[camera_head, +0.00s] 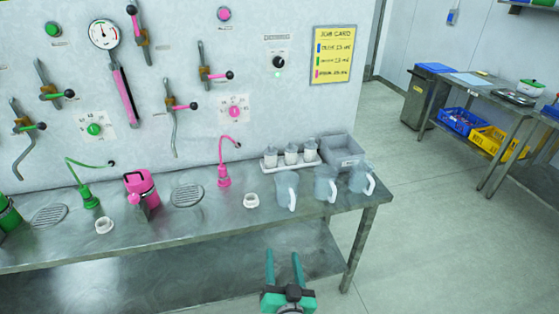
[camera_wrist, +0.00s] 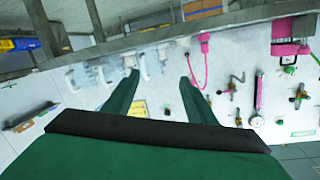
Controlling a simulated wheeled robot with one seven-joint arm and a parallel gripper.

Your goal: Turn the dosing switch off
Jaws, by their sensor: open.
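The dosing switch (camera_head: 278,61) is a small white plate on the upper wall panel, left of the yellow job card (camera_head: 333,55). It has a black knob, and a small green light glows below it. I cannot make out the knob's marking. My gripper (camera_head: 283,254) is open and empty, low in the head view in front of the bench, well apart from the switch. In the wrist view my gripper (camera_wrist: 159,78) shows its two green fingers spread, with the bench and wall upside down behind. I cannot pick out the switch clearly there.
The steel bench (camera_head: 230,222) holds clear jugs (camera_head: 286,188), a tray of small bottles (camera_head: 290,155), a grey bin (camera_head: 343,150) and a pink spout (camera_head: 224,170). Levers and a gauge (camera_head: 104,34) stick out left of the switch. Floor to the right is free.

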